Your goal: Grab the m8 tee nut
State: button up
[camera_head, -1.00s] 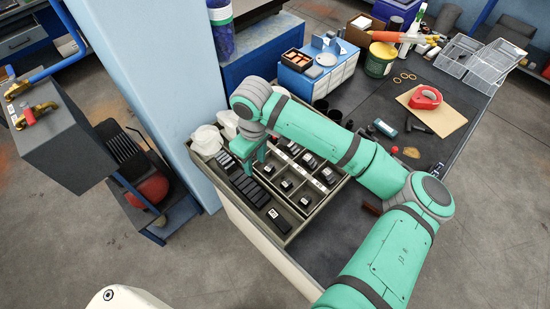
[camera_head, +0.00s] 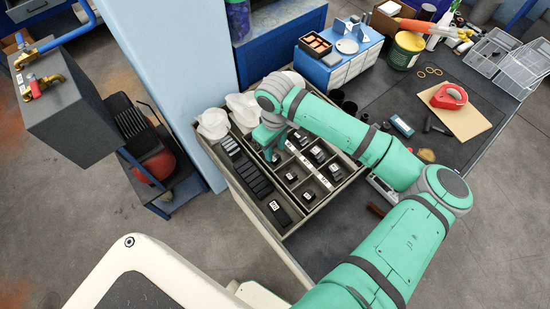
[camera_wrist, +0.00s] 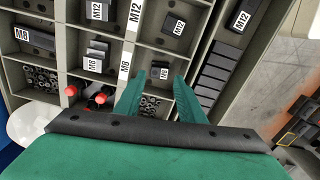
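The sorting tray (camera_head: 325,206) has compartments of dark nuts and black blocks with white labels. In the wrist view, a small dark piece labelled M8 (camera_wrist: 161,72) lies in a compartment just beyond and between my fingertips. Another stack labelled M8 (camera_wrist: 95,58) lies in the compartment to its left, and a dark bar labelled M8 (camera_wrist: 38,38) is further left. My gripper (camera_wrist: 158,82) is open, its two green fingers apart with nothing held between them. In the head view, my gripper (camera_head: 271,150) reaches down over the tray, and my wrist partly hides the compartments there.
Pieces labelled M12 (camera_wrist: 175,27) lie in neighbouring compartments. Red-topped parts (camera_wrist: 98,98) and small metal fasteners (camera_wrist: 42,78) are left of my fingers. Dividers stand close around the fingers. White bags (camera_head: 212,123) lie at the tray's far left end.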

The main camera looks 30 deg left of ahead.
aim_at(275, 157)
notch_tip(275, 157, down, 4)
jog(key=shift+f, duration=0.1)
jog(key=c, duration=0.9)
